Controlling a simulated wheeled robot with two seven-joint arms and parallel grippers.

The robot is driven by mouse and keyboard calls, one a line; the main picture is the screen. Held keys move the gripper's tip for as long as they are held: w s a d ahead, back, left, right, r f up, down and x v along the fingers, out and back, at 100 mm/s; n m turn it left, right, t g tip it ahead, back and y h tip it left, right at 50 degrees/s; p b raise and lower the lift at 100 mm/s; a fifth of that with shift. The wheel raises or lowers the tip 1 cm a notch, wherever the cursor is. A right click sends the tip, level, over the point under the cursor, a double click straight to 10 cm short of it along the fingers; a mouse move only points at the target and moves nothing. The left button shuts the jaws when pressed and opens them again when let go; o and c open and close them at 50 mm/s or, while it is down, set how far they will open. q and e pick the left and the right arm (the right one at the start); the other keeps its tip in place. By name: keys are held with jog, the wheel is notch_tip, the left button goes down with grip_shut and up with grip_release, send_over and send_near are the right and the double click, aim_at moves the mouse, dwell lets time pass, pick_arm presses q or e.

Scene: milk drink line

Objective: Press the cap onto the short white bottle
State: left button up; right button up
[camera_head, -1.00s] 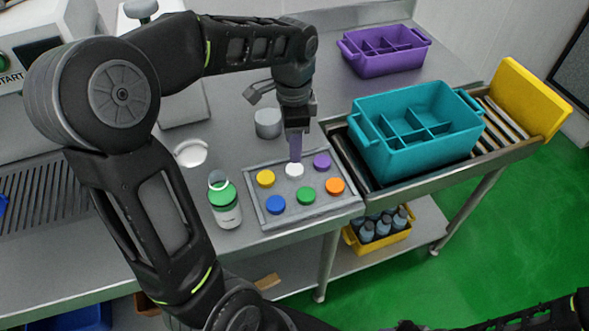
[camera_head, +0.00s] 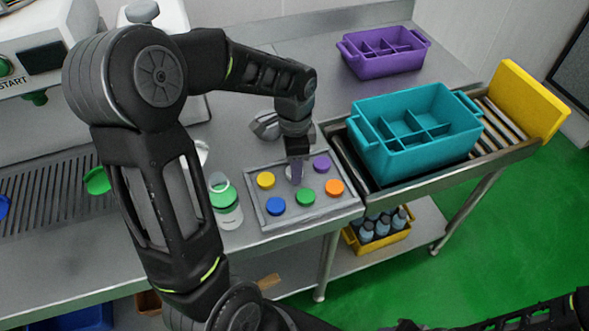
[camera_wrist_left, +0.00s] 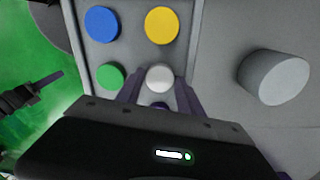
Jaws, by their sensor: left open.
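My left gripper (camera_head: 296,178) is low over the cap tray, its purple fingers apart on either side of the white cap (camera_head: 290,172). The white cap also shows in the left wrist view (camera_wrist_left: 159,77), between the fingers; contact cannot be told. A pale round cylinder (camera_wrist_left: 273,77), perhaps the short white bottle, stands beside the tray in the wrist view. In the head view it is mostly hidden behind my wrist. My right gripper's jaws cannot be made out.
The grey tray (camera_head: 262,217) also holds yellow (camera_head: 265,180), blue (camera_head: 275,206), green (camera_head: 305,196), orange (camera_head: 334,187) and purple (camera_head: 321,163) caps. A teal crate (camera_head: 370,165) stands right on the roller conveyor. A purple crate (camera_head: 375,65) is behind.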

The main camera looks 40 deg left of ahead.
pick_arm(q)
jog(key=shift+f, duration=0.35)
dwell(0.3)
grip_shut()
jog(key=shift+r, duration=0.15)
dwell(0.3)
notch_tip(320, 180, up, 10)
jog(key=shift+b, duration=0.4)
dwell(0.5)
